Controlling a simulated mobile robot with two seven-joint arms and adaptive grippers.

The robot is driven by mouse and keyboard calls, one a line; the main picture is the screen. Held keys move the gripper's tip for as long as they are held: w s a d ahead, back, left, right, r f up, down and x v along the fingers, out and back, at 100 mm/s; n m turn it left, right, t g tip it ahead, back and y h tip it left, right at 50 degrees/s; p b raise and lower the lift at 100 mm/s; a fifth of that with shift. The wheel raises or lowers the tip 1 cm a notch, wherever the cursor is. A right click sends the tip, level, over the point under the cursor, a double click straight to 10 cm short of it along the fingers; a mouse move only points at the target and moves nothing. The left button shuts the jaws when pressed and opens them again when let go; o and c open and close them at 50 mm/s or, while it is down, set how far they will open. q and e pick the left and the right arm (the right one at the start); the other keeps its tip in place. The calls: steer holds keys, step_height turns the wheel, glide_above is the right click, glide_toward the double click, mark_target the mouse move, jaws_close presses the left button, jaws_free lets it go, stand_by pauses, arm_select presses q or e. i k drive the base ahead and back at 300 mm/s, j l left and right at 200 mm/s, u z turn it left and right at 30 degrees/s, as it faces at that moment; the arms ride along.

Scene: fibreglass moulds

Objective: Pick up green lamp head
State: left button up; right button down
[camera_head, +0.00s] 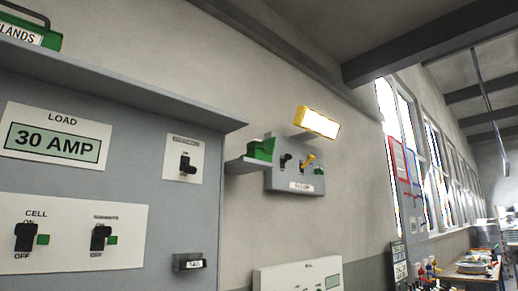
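A small green block-shaped thing (261,149) rests on a small grey shelf (248,165) fixed to the wall at mid-picture; it may be the green lamp head, but it is too small to be sure. Another green thing (28,32) with a dark handle and a white label ending in "LANDS" stands on top of the grey cabinet at the upper left, cut off by the picture edge. Neither of my grippers is in view.
The large grey cabinet (120,180) with a jutting top ledge fills the left. A grey switch panel (296,180) and a lit yellow-framed lamp (318,122) are on the wall. A cluttered workbench (470,268) stands far right, below windows.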

mark_target(255, 145)
steer(key=i+l+u, duration=0.1)
steer(key=l, duration=0.25)
steer(key=i+l+u, duration=0.1)
steer(key=i+l, duration=0.15)
steer(key=l, duration=0.15)
steer(key=i+l+u, duration=0.15)
steer(key=l, duration=0.25)
steer(key=i+l+u, duration=0.1)
steer(key=l, duration=0.3)
steer(key=i+l+u, duration=0.1)
steer(key=l, duration=0.3)
steer(key=i+l+u, duration=0.1)
steer(key=l, duration=0.35)
steer(key=i, duration=0.1)
